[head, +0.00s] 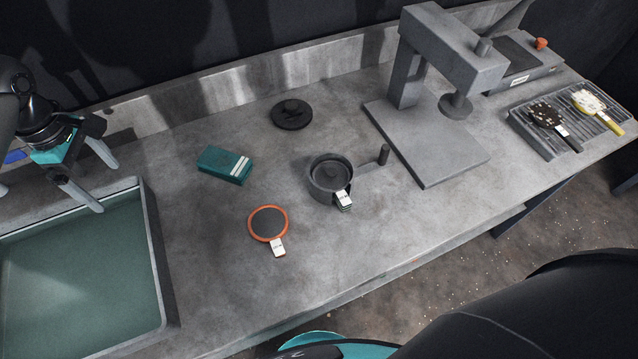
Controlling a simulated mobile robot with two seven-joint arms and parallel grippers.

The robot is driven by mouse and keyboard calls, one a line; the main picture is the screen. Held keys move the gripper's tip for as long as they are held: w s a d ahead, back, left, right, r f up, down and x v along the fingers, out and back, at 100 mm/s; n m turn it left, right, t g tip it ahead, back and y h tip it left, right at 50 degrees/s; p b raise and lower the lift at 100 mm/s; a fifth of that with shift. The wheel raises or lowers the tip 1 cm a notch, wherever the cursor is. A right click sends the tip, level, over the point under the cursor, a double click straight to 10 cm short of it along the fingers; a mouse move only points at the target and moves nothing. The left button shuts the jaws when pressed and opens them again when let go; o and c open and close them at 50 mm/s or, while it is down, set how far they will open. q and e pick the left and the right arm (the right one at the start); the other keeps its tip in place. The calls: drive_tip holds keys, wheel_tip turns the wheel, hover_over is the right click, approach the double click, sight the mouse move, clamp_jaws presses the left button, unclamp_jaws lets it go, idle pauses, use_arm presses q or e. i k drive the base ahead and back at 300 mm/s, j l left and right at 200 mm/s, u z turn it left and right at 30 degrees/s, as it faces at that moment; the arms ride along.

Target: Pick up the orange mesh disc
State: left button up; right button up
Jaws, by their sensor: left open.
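The orange mesh disc (268,223) lies flat on the grey counter, left of the dark round pot. It has an orange rim, a dark mesh middle and a white tag at its lower edge. My left gripper (108,188) is open and empty at the far left, above the back edge of the sink and well apart from the disc. My right gripper is not in view.
A dark pot (325,188) with a side handle stands right of the disc. A teal box (224,164) and a black lid (291,114) lie behind. A water-filled sink (158,265) is at left. A grey press (425,165) and a rack (549,151) with two tagged discs stand right.

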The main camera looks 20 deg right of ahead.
sight(268, 223)
drive_tip(key=k+l, duration=0.15)
drive_tip(key=l, duration=0.15)
drive_tip(key=k+l+z, duration=0.1)
drive_tip(key=l, duration=0.2)
drive_tip(key=k+l, duration=0.15)
drive_tip(key=l, duration=0.15)
drive_tip(key=k+l+z, duration=0.1)
drive_tip(key=l, duration=0.2)
